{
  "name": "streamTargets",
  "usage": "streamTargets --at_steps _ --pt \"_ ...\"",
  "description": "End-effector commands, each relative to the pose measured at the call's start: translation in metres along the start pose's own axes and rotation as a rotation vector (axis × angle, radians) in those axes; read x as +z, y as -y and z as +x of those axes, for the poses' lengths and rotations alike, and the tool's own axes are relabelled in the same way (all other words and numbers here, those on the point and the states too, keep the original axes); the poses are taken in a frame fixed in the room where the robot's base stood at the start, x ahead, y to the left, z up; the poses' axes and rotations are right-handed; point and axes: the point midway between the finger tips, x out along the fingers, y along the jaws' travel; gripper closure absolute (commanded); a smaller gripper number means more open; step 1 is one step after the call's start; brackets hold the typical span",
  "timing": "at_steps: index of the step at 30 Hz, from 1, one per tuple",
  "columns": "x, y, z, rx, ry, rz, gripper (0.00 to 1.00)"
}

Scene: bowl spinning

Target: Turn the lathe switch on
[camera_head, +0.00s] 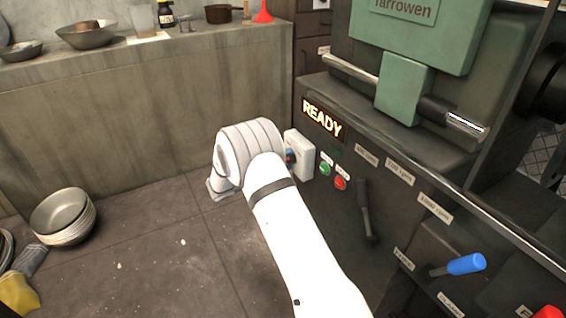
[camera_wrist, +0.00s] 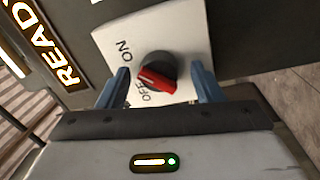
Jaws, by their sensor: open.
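The lathe switch is a black round knob with a red grip bar (camera_wrist: 157,80) on a white plate (camera_wrist: 185,35). The plate is marked ON and OFF; the bar lies close to the OFF lettering, and I cannot tell exactly where it points. My gripper (camera_wrist: 159,78) is open, with one blue finger on each side of the knob. I cannot tell whether the fingers touch it. In the head view the white switch box (camera_head: 300,153) sits on the lathe front, with a blue finger and a bit of red beside it. My arm hides most of my gripper there.
A lit READY sign (camera_head: 323,118) is above the switch box. Green (camera_head: 325,169) and red (camera_head: 340,183) buttons and a black lever (camera_head: 367,210) are to its right.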

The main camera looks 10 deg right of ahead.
Motion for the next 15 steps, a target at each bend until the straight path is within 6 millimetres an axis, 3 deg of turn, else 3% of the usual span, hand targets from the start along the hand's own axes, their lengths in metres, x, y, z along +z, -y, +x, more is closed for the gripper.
streamTargets --at_steps 15 --pt "-0.001 -0.001 -0.071 -0.001 -0.003 0.0 0.4"
